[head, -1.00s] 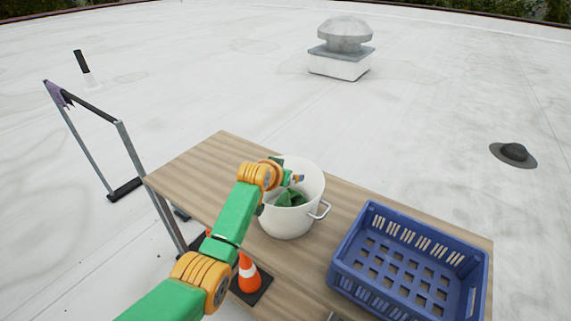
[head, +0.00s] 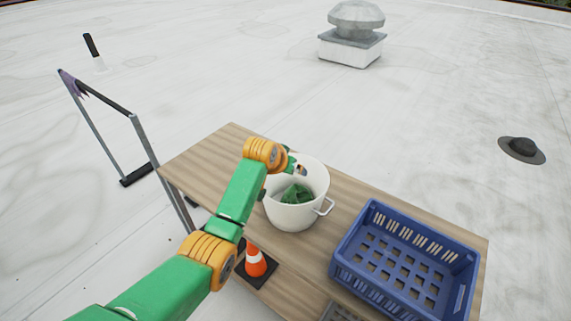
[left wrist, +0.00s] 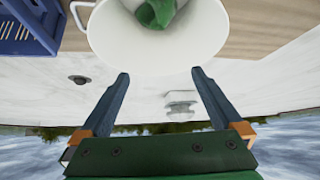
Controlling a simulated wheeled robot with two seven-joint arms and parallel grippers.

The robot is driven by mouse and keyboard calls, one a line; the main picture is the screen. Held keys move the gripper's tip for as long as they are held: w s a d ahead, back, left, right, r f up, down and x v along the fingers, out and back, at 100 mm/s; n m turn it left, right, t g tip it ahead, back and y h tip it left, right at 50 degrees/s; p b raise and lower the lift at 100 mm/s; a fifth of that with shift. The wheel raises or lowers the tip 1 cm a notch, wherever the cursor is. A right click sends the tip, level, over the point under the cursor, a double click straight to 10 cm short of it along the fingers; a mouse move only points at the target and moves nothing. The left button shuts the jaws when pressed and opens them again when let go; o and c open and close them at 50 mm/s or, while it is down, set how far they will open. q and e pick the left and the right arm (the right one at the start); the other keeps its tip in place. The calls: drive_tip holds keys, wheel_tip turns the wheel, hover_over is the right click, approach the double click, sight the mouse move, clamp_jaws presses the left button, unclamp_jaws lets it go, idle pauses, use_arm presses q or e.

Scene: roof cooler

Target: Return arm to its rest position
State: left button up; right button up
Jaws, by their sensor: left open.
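My left arm comes in from the lower left in the head view, and its wrist is beside the rear left rim of a white pot (head: 290,215). My left gripper (left wrist: 159,78) is open and empty in the left wrist view, its two fingers apart just short of the pot's rim. In the head view the fingers are mostly hidden behind the wrist. A green item (head: 297,194) lies inside the pot; it also shows in the left wrist view (left wrist: 155,12). My right gripper is not in view.
The pot stands on a wooden table (head: 215,150). A blue crate (head: 405,255) stands on the table to the right. A metal rail frame (head: 105,130) stands left. The roof behind is open around a vent (head: 352,35).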

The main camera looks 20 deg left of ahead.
use_arm(q)
drive_tip(key=s+a+f+m+g, duration=0.15)
drive_tip(key=s+f, duration=0.45)
drive_tip(key=s, duration=1.2)
drive_tip(key=s+f+n+g, duration=0.1)
drive_tip(key=s+f+g, duration=0.35)
drive_tip(key=s, duration=1.35)
wheel_tip(320, 180, down, 19)
drive_tip(key=b, duration=0.3)
drive_tip(key=s+a+f+g+b, duration=0.1)
drive_tip(key=s+f+b, duration=0.1)
drive_tip(key=s+f, duration=1.1)
drive_tip(key=shift+s+a+f+m+y, duration=0.2)
drive_tip(key=shift+a+f+m+y, duration=0.1)
drive_tip(key=shift+a+f+m, duration=0.25)
drive_tip(key=shift+d, duration=0.2)
